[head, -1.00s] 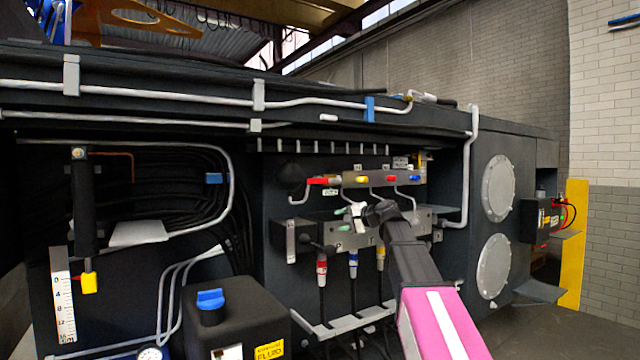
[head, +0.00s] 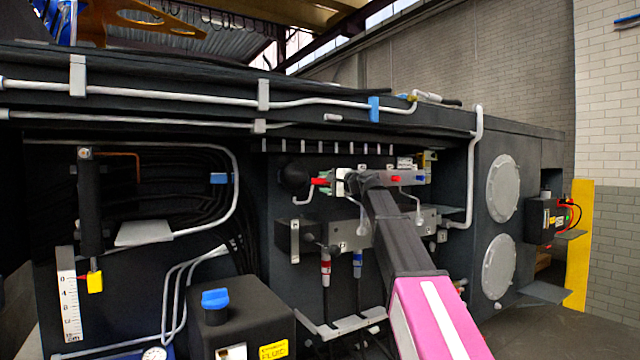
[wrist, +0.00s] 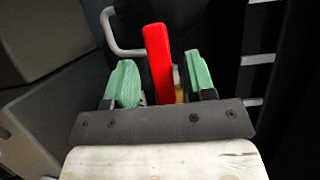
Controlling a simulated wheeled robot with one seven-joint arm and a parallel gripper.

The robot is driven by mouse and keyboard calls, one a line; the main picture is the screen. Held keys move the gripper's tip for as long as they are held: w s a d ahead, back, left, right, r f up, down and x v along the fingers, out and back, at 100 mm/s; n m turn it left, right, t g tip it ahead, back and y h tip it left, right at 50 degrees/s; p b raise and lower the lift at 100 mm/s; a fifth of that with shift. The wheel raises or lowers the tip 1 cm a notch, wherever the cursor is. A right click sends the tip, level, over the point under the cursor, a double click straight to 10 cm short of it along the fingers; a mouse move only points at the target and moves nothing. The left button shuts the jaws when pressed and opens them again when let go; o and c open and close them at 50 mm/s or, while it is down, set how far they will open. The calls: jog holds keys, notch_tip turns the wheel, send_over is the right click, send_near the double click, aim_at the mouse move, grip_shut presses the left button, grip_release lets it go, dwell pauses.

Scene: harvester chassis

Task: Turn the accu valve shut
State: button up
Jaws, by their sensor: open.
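The red valve lever (head: 319,181) sticks out at the left end of the upper valve block, beside a black ball-shaped accumulator (head: 293,176). I take it as the accu valve; its label is not readable here. My gripper (head: 336,184) is at this lever and partly covers the block. In the wrist view the red lever (wrist: 158,62) stands between the green finger pads of my gripper (wrist: 161,84). The fingers are open, with a gap on both sides of the lever. The lever's base is hidden behind the gripper body.
Red (head: 396,179) and blue (head: 420,178) handles sit to the right on the same block. A lower block (head: 428,217) has hoses with red and blue couplings beneath. A black fluid tank (head: 245,312) with a blue cap stands at lower left.

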jog(key=shift+x, duration=1.35)
jog(key=shift+c, duration=0.3)
grip_shut()
